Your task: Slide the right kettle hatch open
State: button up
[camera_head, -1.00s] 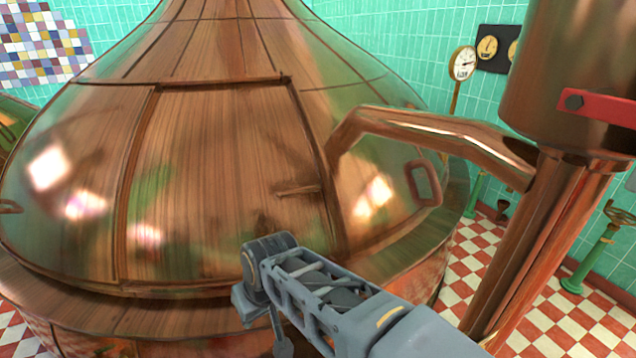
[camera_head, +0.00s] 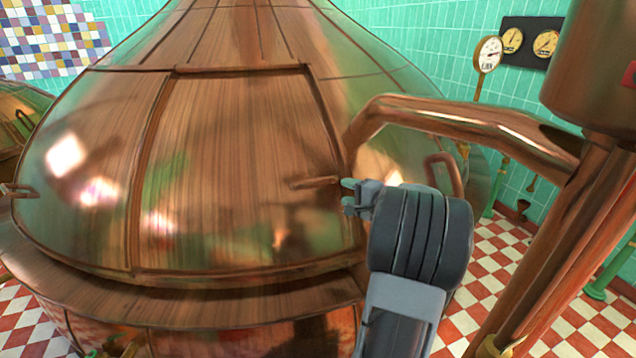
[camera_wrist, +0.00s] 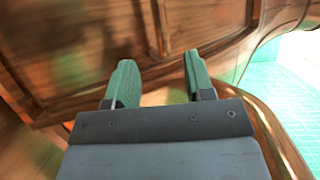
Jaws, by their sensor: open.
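The large copper kettle fills the head view. Its hatch (camera_head: 235,165) is a framed panel on the dome, and it looks closed. A small horizontal handle (camera_head: 315,182) sticks out near the hatch's right edge. My gripper (camera_head: 347,197) is just right of this handle, apart from it in the picture. In the wrist view my gripper (camera_wrist: 157,82) is open, with two green fingers spread and nothing between them. The hatch frame and copper surface lie beyond the fingers there.
A bent copper pipe (camera_head: 455,118) runs from the dome to a thick column (camera_head: 560,235) on the right, close to my arm. A loop handle (camera_head: 444,173) sits on the dome behind my arm. Gauges (camera_head: 530,42) hang on the tiled wall. Another kettle (camera_head: 18,118) is at the left.

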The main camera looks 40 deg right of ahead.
aim_at(321, 182)
jog(key=w, duration=0.4)
jog(key=w+a+f+p, duration=0.1)
jog(key=w, duration=0.3)
jog(key=w+a+p, duration=0.1)
jog(key=w, duration=0.3)
jog(key=shift+f, duration=0.3)
grip_shut()
